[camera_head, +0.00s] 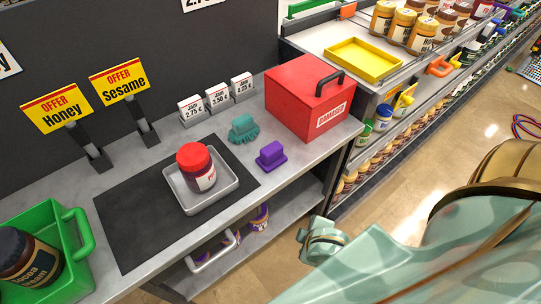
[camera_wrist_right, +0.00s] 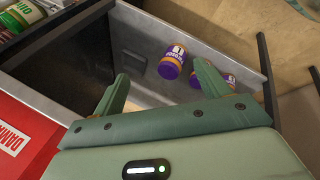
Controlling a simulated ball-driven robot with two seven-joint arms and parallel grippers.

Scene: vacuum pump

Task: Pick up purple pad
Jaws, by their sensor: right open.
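The purple pad (camera_head: 271,156) lies on the grey counter in the head view, in front of the red box and right of the black mat. It does not show in the right wrist view. My right arm comes in from the lower right of the head view, off the counter's front edge, well apart from the pad. In the right wrist view my right gripper (camera_wrist_right: 162,85) is open with nothing between its fingers. The lower shelf with purple-lidded jars (camera_wrist_right: 172,63) shows beyond the fingertips. My left gripper is out of view.
A red box (camera_head: 308,96), which also shows in the right wrist view (camera_wrist_right: 20,135), stands behind the pad. A teal brush-like pad (camera_head: 243,128) lies nearby. A red-lidded jar (camera_head: 197,167) stands in a metal tray (camera_head: 231,184). A green crate (camera_head: 84,232) is at left.

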